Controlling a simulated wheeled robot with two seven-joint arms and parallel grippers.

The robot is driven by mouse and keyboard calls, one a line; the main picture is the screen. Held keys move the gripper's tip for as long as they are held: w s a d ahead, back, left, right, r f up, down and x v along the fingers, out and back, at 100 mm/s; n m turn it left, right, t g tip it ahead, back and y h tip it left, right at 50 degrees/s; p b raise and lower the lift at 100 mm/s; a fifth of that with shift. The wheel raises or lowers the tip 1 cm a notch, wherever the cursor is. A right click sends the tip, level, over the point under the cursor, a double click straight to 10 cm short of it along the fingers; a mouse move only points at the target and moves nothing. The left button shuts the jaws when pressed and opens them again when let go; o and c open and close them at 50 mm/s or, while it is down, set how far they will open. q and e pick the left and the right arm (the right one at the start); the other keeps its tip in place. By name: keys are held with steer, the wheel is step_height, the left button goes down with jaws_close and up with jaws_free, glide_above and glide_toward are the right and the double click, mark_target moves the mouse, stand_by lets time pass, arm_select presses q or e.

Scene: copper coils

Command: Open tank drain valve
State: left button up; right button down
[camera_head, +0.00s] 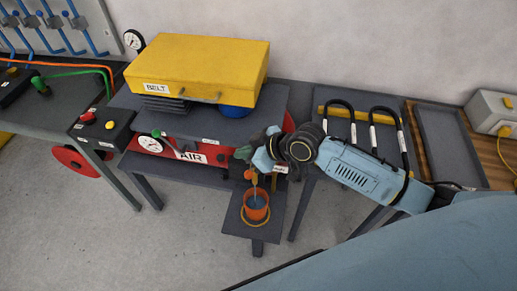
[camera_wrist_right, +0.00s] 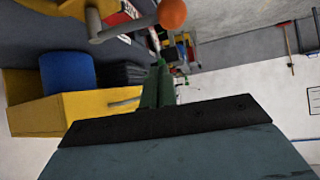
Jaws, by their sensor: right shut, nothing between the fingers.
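The red tank (camera_head: 160,146) labelled AIR lies under the yellow BELT cover (camera_head: 200,65). A small orange knob (camera_head: 249,174) shows below the tank's right end. In the right wrist view an orange ball knob (camera_wrist_right: 172,13) sits at the end of a grey bar (camera_wrist_right: 122,30). An orange cup (camera_head: 255,205) stands below, and a thin pale streak runs from the knob area down into it. My right gripper (camera_head: 243,153) is shut and empty beside the tank's end. Its green fingers (camera_wrist_right: 158,85) point toward the ball, apart from it. The left gripper is out of view.
The cup stands on a small dark stand (camera_head: 232,222) low in front. A blue motor part (camera_head: 236,111) sits beneath the cover. A grey tray (camera_head: 440,143) and black U-shaped hoops (camera_head: 372,130) lie at right. A control box (camera_head: 108,125) is at left.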

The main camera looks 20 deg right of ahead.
steer(key=shift+s+d+f, duration=0.25)
steer(key=shift+f, duration=0.25)
steer(key=shift+s+d+f, duration=0.25)
steer(key=shift+d+f, duration=0.05)
steer(key=shift+f, duration=0.25)
steer(key=shift+s+d+f, duration=0.25)
steer(key=shift+f, duration=0.25)
steer(key=shift+d, duration=0.1)
steer(key=shift+s+d+f, duration=0.3)
steer(key=shift+s+d, duration=0.25)
steer(key=shift+d, duration=0.1)
steer(key=shift+f, duration=0.1)
